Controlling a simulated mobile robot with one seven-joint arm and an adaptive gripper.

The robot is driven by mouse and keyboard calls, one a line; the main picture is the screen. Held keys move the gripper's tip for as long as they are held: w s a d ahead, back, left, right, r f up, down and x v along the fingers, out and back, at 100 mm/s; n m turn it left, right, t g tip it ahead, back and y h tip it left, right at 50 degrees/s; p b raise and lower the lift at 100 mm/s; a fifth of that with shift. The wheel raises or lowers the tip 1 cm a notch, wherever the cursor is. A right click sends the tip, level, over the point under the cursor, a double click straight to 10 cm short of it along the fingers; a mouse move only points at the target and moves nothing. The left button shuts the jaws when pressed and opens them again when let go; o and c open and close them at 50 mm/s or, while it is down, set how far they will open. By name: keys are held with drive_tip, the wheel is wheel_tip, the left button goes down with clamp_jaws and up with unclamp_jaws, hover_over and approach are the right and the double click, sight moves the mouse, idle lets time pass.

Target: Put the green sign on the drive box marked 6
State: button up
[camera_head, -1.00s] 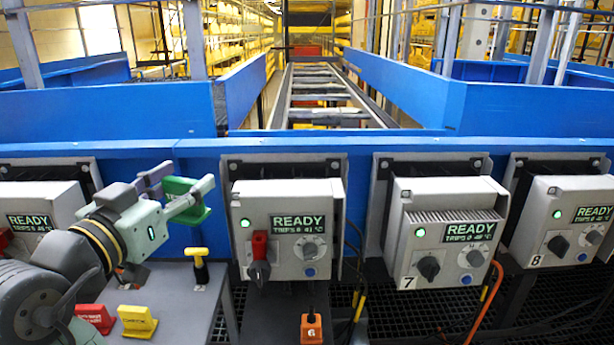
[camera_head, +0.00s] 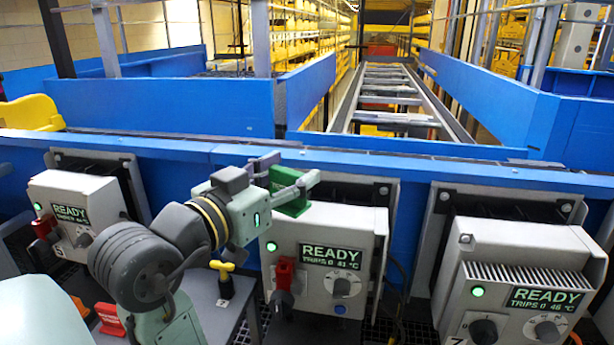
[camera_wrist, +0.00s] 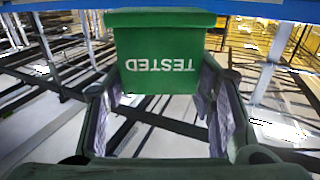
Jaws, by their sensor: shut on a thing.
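My gripper (camera_head: 290,172) is shut on the green sign (camera_head: 291,202), which shows at the upper left corner of the middle drive box (camera_head: 325,225). I cannot tell whether the sign touches the box. In the wrist view the sign (camera_wrist: 160,45) reads TESTED upside down, held between both fingers. The middle box has a lit READY display, a green lamp and a red piece (camera_head: 285,271) on its left switch. Its number is not readable, but it stands between the boxes marked 5 (camera_head: 75,205) and 7 (camera_head: 525,245).
A grey side table (camera_head: 215,300) below my arm carries a yellow-topped black piece (camera_head: 223,278) and a red sign (camera_head: 109,319). A blue conveyor wall (camera_head: 420,172) runs behind the boxes. A cable hangs right of the middle box.

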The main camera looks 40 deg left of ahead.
drive_tip(key=w, duration=0.2)
drive_tip(key=w+a, duration=0.1)
drive_tip(key=w, duration=0.1)
drive_tip(key=w+a+p, duration=0.1)
drive_tip(key=w, duration=0.1)
drive_tip(key=shift+a+f, duration=0.1)
drive_tip(key=shift+f, duration=0.35)
drive_tip(key=shift+f+p, duration=0.55)
drive_tip(key=shift+f, duration=1.05)
drive_tip(key=shift+f+b, duration=0.3)
drive_tip(key=shift+f, duration=0.05)
drive_tip(key=o, duration=1.2)
drive_tip(key=shift+r, duration=0.1)
